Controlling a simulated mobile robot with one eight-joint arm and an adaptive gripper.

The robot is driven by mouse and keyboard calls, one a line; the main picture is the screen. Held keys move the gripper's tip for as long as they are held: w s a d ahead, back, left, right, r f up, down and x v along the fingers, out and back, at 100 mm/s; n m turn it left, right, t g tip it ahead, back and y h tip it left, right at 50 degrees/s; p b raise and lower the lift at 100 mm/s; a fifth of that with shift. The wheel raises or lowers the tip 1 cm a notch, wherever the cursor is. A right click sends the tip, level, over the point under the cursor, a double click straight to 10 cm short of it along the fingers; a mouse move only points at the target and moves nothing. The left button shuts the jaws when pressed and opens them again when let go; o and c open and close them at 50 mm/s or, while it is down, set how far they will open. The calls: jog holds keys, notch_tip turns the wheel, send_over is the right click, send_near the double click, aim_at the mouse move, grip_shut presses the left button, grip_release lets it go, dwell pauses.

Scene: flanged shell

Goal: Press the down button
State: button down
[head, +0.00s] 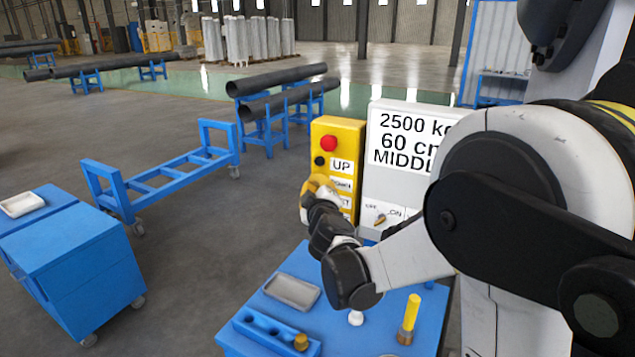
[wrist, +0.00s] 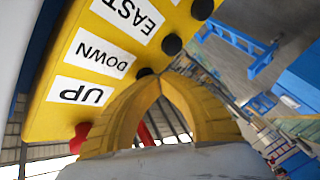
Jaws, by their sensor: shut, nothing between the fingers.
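The yellow control box (head: 340,133) stands on the blue cart, with a red knob (head: 328,143) on top and black buttons beside white labels. In the wrist view the box (wrist: 45,125) appears turned over, showing the UP label (wrist: 85,92), DOWN label (wrist: 99,54) and EAST label (wrist: 128,15). The down button (wrist: 145,73) lies right of its label, right by my fingertips. My gripper (wrist: 160,76) is shut and empty, its yellow fingers meeting at the tip. Contact with the button cannot be told. The up button is hidden behind a finger; in the head view my gripper (head: 316,186) covers the down button.
A white display (head: 405,150) reading 2500 kg stands right of the box. The blue cart (head: 250,310) below holds a grey tray (head: 292,291) and a yellow-handled tool (head: 409,318). Blue trolleys and pipe racks stand at left; floor between them is open.

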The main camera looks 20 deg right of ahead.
jog(key=shift+s+a, duration=0.2)
jog(key=shift+s, duration=0.15)
jog(key=s+a, duration=0.4)
jog(key=shift+s+a, duration=0.15)
jog(key=shift+a, duration=0.1)
dwell(0.3)
jog(key=s+d+r+n+t+y+p, duration=0.1)
jog(key=s+d+n+y+p, duration=0.1)
jog(key=s+n, duration=0.7)
jog(key=shift+s+n, duration=0.3)
jog(key=shift+s, duration=0.05)
jog(key=shift+r, duration=0.1)
